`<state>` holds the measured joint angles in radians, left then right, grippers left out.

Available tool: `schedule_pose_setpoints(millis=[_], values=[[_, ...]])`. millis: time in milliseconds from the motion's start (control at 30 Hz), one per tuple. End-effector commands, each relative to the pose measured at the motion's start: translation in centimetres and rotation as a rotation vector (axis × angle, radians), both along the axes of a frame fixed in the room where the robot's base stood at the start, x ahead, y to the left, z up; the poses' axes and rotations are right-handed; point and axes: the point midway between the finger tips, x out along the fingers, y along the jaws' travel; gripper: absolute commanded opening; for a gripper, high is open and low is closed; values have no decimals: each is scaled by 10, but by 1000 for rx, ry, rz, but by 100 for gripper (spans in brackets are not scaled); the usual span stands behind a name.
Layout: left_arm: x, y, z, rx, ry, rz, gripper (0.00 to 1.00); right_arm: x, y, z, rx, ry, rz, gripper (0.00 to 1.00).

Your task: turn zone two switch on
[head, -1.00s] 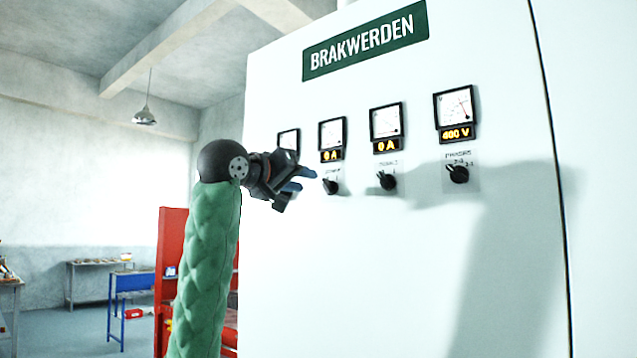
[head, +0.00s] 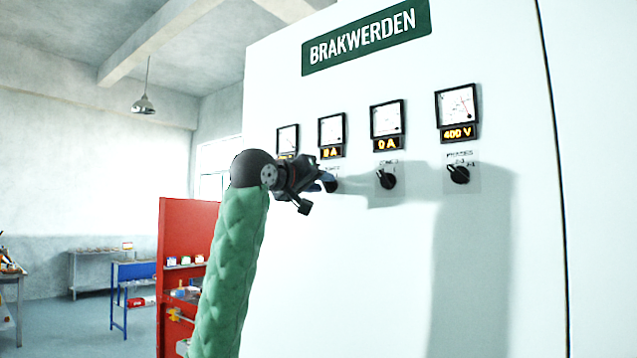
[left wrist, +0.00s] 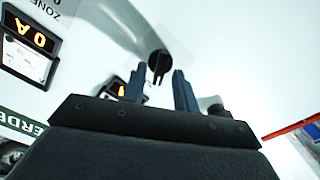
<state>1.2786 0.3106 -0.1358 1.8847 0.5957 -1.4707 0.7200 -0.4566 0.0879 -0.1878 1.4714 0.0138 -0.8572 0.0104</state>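Dark rotary switches line a white cabinet front under a row of meters. The switch under the second meter from the left (head: 332,131), which I take for zone two, is partly hidden by my left gripper (head: 324,181); its label is not readable. In the left wrist view, turned upside down, this dark knob (left wrist: 158,62) stands at the gap between the two blue fingertips of my left gripper (left wrist: 158,75). The fingers are apart, with nothing gripped. I cannot tell whether they touch the knob. My right gripper is not in view.
The switch under the third meter (head: 387,179) and the phases switch (head: 458,174) stand to the right. Their displays read 0 A and 400 V. The cabinet front (head: 360,280) is bare below. A red shelf unit (head: 186,240) stands behind my left arm.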

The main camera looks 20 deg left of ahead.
Motion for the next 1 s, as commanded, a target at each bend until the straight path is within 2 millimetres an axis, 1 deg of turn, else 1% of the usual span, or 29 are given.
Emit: schedule_pose_setpoints(millis=[33,100,133,367,567,667,767,900,1000], values=[[0,0,0,0,0,0,19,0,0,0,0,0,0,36],[0,0,0,0,0,0,5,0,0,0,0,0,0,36],[0,0,0,0,0,0,0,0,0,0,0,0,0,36],[0,0,0,4,-1,0,0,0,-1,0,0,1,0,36],[0,0,0,48,-18,1,0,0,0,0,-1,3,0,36],[0,1,0,95,-35,1,0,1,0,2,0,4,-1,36],[-1,1,0,160,-58,2,0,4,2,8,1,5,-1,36],[-1,0,0,273,-99,2,0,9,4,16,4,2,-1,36],[-1,0,0,362,-131,4,0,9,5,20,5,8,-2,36]])
